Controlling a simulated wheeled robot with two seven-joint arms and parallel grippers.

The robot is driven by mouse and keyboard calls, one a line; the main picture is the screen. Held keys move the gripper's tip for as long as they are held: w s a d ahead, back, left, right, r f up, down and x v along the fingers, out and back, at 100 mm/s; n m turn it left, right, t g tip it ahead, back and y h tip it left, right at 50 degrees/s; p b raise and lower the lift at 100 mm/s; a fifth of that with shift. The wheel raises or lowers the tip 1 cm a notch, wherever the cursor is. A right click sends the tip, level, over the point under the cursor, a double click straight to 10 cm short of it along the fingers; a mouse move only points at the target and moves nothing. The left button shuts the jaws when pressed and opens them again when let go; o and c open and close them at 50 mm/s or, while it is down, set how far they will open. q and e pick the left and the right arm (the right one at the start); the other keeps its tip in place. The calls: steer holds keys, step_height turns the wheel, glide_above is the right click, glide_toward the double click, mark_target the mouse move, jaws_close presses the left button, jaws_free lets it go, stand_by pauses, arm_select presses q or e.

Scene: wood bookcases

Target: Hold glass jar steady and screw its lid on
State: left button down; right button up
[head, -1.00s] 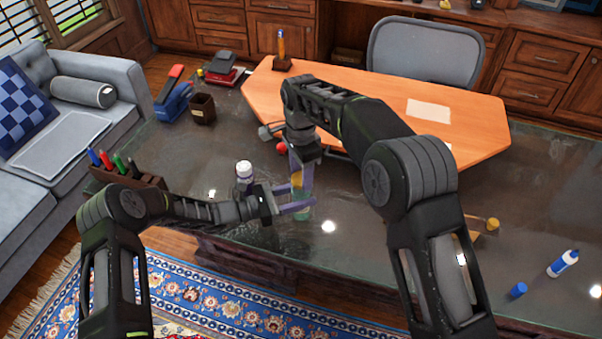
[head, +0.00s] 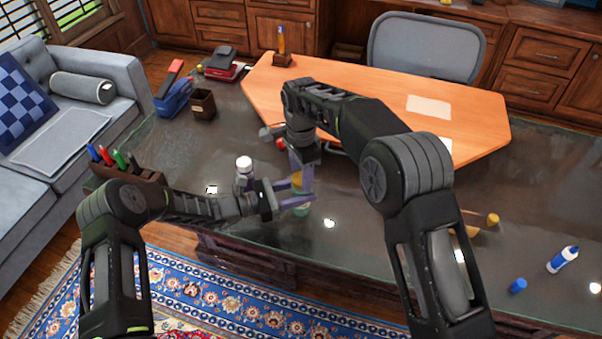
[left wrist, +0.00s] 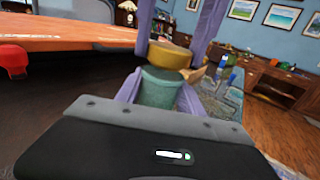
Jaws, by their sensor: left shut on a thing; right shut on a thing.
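The green glass jar (left wrist: 158,88) is upright between the purple fingers of my left gripper (left wrist: 160,95), which is shut on it. In the head view the jar (head: 302,209) is partly hidden by the fingers of my left gripper (head: 298,193). The yellow lid (left wrist: 168,54) is directly above the jar's top, looking slightly to the right of its centre in the left wrist view. My right gripper (head: 302,178) points down from above, shut on the lid (head: 297,180). I cannot tell whether the lid's threads engage the jar.
A white-capped bottle (head: 244,168) stands close to my left gripper. A pen holder (head: 128,172), a dark cup (head: 203,104) and a blue stapler (head: 174,98) are at the left. A glue bottle (head: 563,260) and blue cap (head: 518,285) lie at the right.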

steer(key=shift+f, duration=0.55)
stand_by(0.4)
steer(key=m, duration=0.3)
steer(key=shift+m, duration=0.3)
steer(key=m, duration=1)
steer(key=shift+m, duration=0.4)
steer(key=m, duration=0.4)
steer(key=shift+f+m, duration=0.15)
steer(key=shift+m, duration=0.85)
steer(key=o, duration=1.3)
steer(key=shift+o, duration=0.2)
